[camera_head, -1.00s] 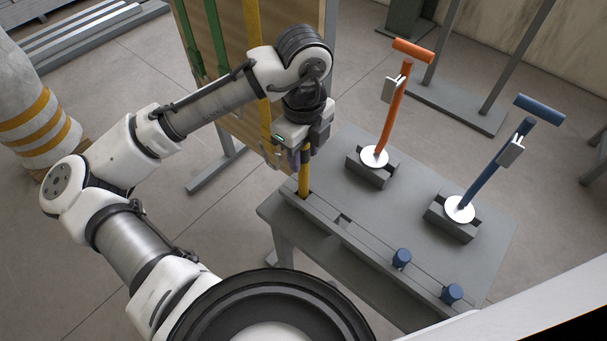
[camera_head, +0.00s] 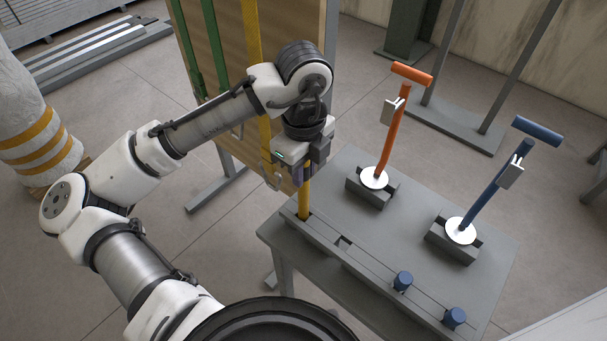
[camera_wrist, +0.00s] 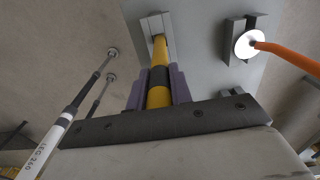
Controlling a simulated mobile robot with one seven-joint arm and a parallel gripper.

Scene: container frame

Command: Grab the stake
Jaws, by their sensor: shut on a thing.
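The yellow stake (camera_head: 304,201) stands upright in a slot of the rail along the table's left edge in the head view. In the wrist view the stake (camera_wrist: 158,74) shows yellow with a dark band, running down into its slot. My gripper (camera_head: 301,174) is above the slot with its fingers around the stake's upper part. In the wrist view the purple finger pads of my gripper (camera_wrist: 158,92) press on both sides of the stake, shut on it. The stake's top is hidden by my gripper.
The grey table (camera_head: 345,215) carries an orange-handled tool (camera_head: 393,135) and a blue-handled tool (camera_head: 487,190) in holders. A wooden panel with straps (camera_head: 226,100) stands behind my arm.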

